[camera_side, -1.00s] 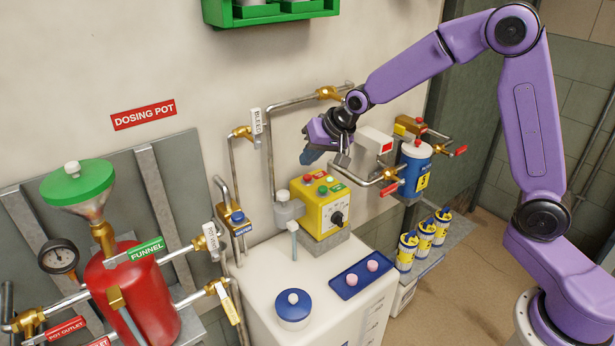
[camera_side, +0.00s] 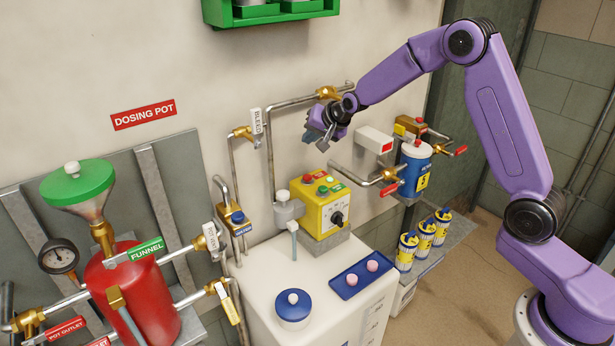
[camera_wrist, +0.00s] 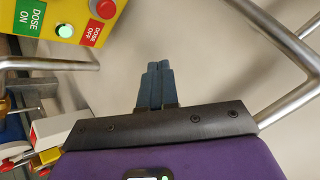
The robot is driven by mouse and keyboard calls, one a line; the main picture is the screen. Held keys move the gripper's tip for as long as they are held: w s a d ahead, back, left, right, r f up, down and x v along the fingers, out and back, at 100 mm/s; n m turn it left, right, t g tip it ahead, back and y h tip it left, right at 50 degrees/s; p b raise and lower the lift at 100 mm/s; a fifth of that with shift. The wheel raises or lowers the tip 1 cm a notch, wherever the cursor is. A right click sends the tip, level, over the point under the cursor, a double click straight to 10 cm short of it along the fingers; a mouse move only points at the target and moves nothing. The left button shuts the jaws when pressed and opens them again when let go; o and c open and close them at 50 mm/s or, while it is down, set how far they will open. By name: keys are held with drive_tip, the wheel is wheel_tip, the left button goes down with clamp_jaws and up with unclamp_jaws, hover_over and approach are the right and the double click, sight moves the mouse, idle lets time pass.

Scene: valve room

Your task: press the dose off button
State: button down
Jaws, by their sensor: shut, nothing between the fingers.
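The yellow dosing box (camera_side: 322,212) stands on a grey block on the white tank, with a black dial on its front. On its top are a red button (camera_side: 308,179) and a green button (camera_side: 323,190).
Metal pipes with a bleed valve (camera_side: 257,122) run on the wall close behind my gripper. A white box (camera_side: 374,141) and a blue canister (camera_side: 415,168) stand to the right. A blue tray (camera_side: 361,280) and blue cap (camera_side: 293,307) are on the tank (camera_side: 262,275).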

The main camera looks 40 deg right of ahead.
sight(310, 177)
drive_tip(key=shift+f, duration=4.3)
drive_tip(key=shift+f, duration=0.1)
drive_tip(key=shift+f, duration=0.35)
drive_tip(key=shift+f, duration=0.55)
drive_tip(key=shift+r, duration=1)
drive_tip(key=shift+r, duration=2.5)
